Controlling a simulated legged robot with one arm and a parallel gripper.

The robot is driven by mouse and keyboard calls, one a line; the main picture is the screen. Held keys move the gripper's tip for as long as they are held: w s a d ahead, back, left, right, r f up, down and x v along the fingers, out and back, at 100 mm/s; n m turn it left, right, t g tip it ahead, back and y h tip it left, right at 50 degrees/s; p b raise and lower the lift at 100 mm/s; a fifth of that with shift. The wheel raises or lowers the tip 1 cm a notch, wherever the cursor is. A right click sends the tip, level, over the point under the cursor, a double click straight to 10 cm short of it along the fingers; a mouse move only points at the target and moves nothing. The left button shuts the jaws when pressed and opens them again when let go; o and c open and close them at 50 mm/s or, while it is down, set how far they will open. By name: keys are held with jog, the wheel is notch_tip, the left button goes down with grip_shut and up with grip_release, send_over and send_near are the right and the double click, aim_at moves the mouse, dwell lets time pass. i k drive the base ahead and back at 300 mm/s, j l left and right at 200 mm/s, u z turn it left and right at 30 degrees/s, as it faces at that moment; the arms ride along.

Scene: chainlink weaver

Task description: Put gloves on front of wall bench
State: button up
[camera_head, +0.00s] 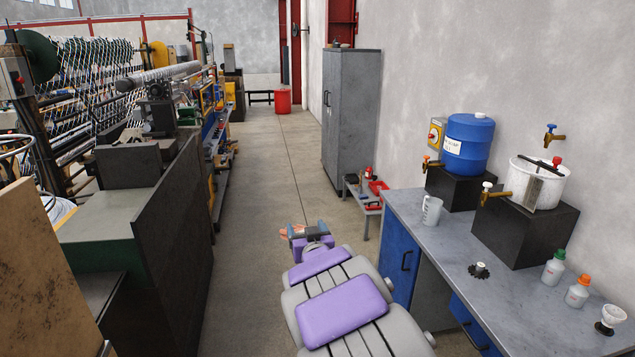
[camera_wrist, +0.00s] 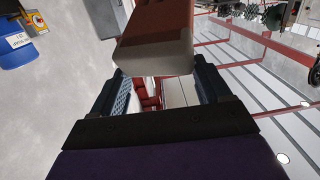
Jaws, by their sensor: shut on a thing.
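My gripper (camera_head: 307,231) is in the lower middle of the head view, over the aisle floor. It is shut on the gloves (camera_head: 288,232), of which only a small orange-tan edge shows there. In the wrist view, the gloves (camera_wrist: 155,45) are a red-brown and beige piece between the fingertips of my gripper (camera_wrist: 160,73). The wall bench (camera_head: 403,203), with a grey top and blue cabinet fronts, stands along the right wall. My gripper is to the left of it, apart from it.
The bench carries a blue barrel (camera_head: 470,140), a white pot (camera_head: 533,185), a jug (camera_head: 432,210), a black gear (camera_head: 479,270) and small bottles (camera_head: 553,268). A low stand (camera_head: 366,205) with red items and a grey cabinet (camera_head: 347,120) stand beyond. Machinery (camera_head: 160,200) lines the left.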

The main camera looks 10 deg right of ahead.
aim_at(502, 299)
jog(key=i, duration=1.5)
jog(key=i+j+z, duration=0.1)
jog(key=i, duration=1.45)
jog(key=i+z, duration=0.1)
jog(key=z, duration=0.85)
jog(key=i+j+z, duration=0.1)
jog(key=z, duration=1.5)
